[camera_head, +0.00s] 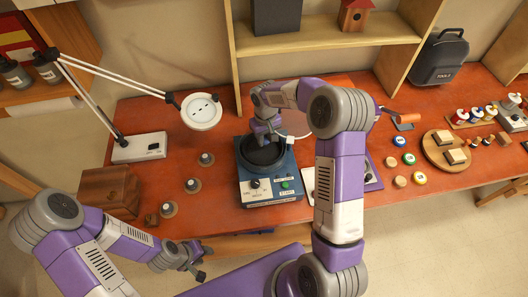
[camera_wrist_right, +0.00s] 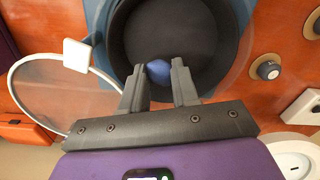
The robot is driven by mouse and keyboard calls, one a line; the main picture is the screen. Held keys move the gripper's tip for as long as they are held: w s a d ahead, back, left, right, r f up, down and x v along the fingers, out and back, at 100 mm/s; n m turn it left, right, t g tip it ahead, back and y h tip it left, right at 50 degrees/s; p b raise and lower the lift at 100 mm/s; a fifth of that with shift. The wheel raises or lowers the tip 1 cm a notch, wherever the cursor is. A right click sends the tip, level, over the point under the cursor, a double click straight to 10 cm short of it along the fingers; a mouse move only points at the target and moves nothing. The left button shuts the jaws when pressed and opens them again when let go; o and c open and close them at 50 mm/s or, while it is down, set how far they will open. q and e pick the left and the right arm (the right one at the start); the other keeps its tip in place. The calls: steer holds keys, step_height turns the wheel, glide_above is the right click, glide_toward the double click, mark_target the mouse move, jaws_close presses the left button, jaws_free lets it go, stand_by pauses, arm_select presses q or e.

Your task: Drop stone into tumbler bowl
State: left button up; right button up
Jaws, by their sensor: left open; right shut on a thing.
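A blue stone (camera_wrist_right: 159,72) sits between the fingertips of my right gripper (camera_wrist_right: 158,74) in the right wrist view, and the gripper is shut on it. Behind the stone in that view is the dark interior of the round tumbler bowl (camera_wrist_right: 180,28). In the head view the black bowl (camera_head: 262,157) sits on the blue tumbler machine (camera_head: 270,190). My right gripper (camera_head: 268,138) is over the bowl there and the stone cannot be made out. The stone's exact height above the bowl floor is unclear. My left gripper (camera_head: 194,266) is open and empty near the table's front edge.
A lamp (camera_head: 201,110) with a white arm stands left of the tumbler. Several small round posts (camera_head: 192,185) and a wooden box (camera_head: 110,189) are on the table's left. A transparent lid with a white tab (camera_wrist_right: 78,55) lies beside the bowl.

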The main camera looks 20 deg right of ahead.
steer(key=o, duration=1.1)
step_height(320, 180, up, 8)
steer(key=shift+f, duration=0.2)
